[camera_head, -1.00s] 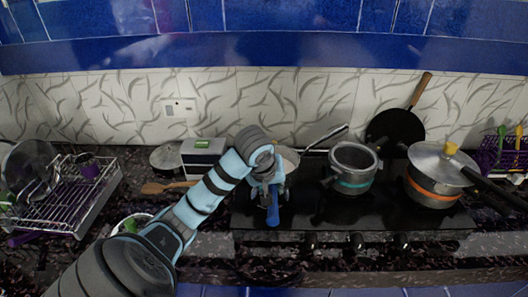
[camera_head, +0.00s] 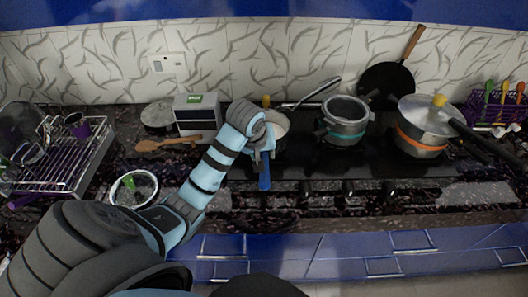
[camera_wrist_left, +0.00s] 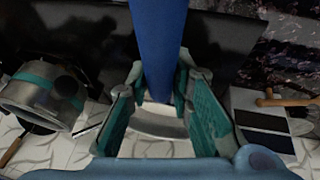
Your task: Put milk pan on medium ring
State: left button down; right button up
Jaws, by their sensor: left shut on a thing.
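My left gripper (camera_head: 265,155) is over the left part of the black stove top (camera_head: 390,172), shut on a blue handle that I take for the milk pan's handle (camera_head: 264,174). In the left wrist view the blue handle (camera_wrist_left: 158,45) runs between the two fingers (camera_wrist_left: 158,100). A pale round pan (camera_head: 277,124) shows just behind the gripper, partly hidden by it; I cannot tell whether it is the body of the held pan or whether it touches the stove. The rings cannot be made out on the dark surface. My right gripper is not in view.
A teal-banded pot (camera_head: 346,118) stands right of the gripper, and a lidded orange-banded pot (camera_head: 423,128) farther right. A dark frying pan (camera_head: 386,82) leans on the wall. Left are a toaster (camera_head: 200,115), a wooden spoon (camera_head: 165,144) and a dish rack (camera_head: 75,160).

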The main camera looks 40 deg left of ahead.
pick_arm(q)
jog(key=c, duration=1.4)
grip_release()
jog(key=shift+w+d, duration=0.1)
jog(key=shift+w, duration=0.05)
jog(key=shift+c, duration=0.2)
jog(key=shift+r, duration=0.1)
